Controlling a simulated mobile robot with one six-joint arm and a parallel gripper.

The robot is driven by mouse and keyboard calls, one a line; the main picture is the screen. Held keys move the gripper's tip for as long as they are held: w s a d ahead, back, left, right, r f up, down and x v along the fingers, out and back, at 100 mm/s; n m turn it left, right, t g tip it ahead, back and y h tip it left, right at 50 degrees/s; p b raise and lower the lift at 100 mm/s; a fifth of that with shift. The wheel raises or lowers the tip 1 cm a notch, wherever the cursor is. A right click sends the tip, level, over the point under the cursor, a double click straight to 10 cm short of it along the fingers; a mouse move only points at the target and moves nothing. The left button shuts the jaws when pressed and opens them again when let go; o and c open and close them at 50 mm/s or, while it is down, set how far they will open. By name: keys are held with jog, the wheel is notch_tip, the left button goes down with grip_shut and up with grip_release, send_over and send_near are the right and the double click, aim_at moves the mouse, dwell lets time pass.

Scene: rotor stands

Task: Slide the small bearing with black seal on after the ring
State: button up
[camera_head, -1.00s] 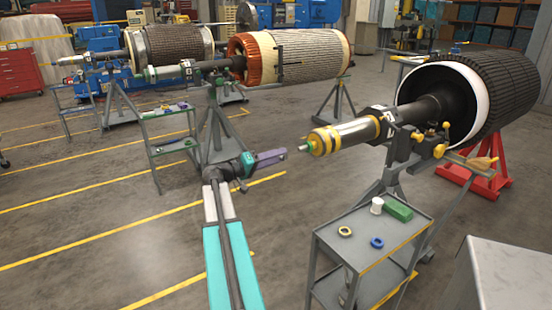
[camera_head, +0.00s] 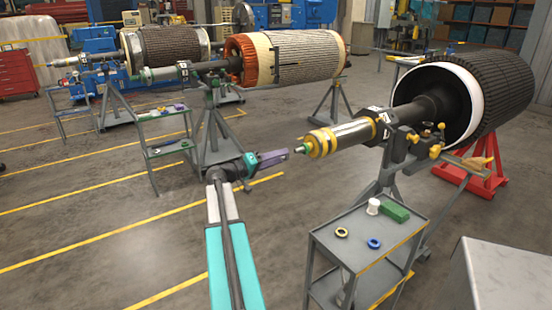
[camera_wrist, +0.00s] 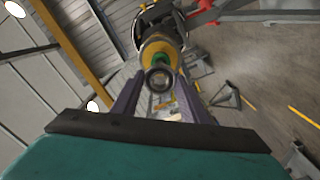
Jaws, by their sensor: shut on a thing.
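My gripper (camera_head: 287,154) is at the free end of the near rotor's shaft (camera_head: 340,133). In the wrist view its purple fingers (camera_wrist: 158,90) are shut on the small bearing with black seal (camera_wrist: 158,80), a dark ring seen face-on between the tips. Behind the bearing, the green end piece (camera_wrist: 160,59) and the yellow band (camera_wrist: 160,45) of the shaft are roughly in line with it. In the head view the green shaft end (camera_head: 303,147) lies just right of the fingertips. I cannot tell whether the bearing touches the shaft; the fingers hide it there.
A grey cart (camera_head: 352,262) stands below right of the shaft. It carries a yellow-and-black ring (camera_head: 342,232), a blue ring (camera_head: 374,243), a white cup (camera_head: 373,207) and a green box (camera_head: 395,211). A shelf stand (camera_head: 166,146) is at left.

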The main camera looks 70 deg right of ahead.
aim_at(296, 150)
jog(key=shift+p+x, duration=0.4)
jog(key=shift+x, duration=0.85)
jog(key=shift+b+x, duration=1)
jog(key=shift+b+x, duration=1)
jog(key=shift+x, duration=0.95)
dwell(1.7)
jog(key=o, duration=1.1)
jog(key=shift+c, duration=0.2)
jog(key=shift+o, duration=0.4)
jog(key=o, duration=0.4)
jog(key=shift+c, duration=0.2)
jog(key=shift+o, duration=0.3)
